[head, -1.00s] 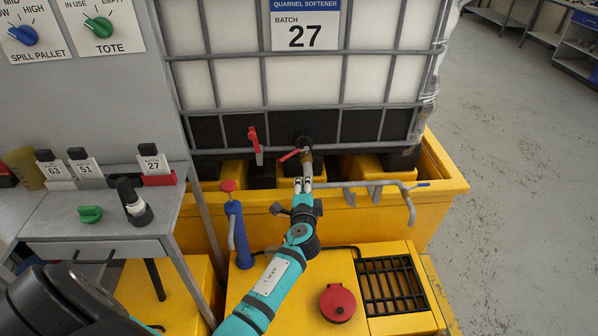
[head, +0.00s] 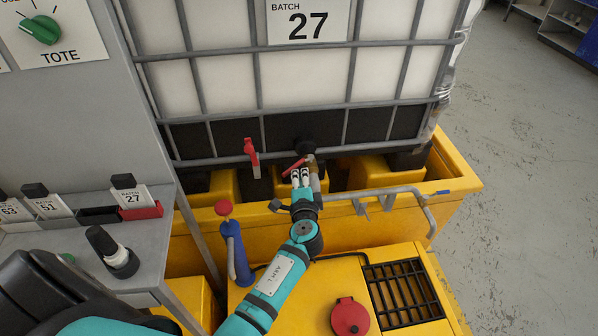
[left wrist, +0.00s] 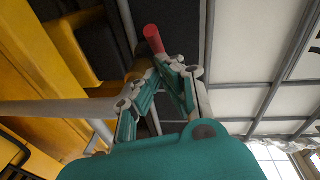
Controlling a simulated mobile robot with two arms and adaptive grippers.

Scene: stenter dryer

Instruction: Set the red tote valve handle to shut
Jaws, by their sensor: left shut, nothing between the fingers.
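The red tote valve handle (head: 293,167) is a short red lever on the outlet valve at the low front of the white caged tote (head: 400,75). It lies aslant, its free end down to the left. My left gripper (head: 300,174) is shut and empty right at the lever, its fingertips partly covering the valve body. In the left wrist view, the red end of the handle (left wrist: 153,36) shows just beyond my fingertips (left wrist: 157,63); I cannot tell whether they touch. My right gripper is not in view.
A second red handle (head: 251,157) hangs on the cage bars to the left. A grey pipe (head: 390,190) runs right of my gripper. A blue hand pump (head: 236,250) stands left of my forearm. The yellow spill pallet (head: 455,185) surrounds the tote's base.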

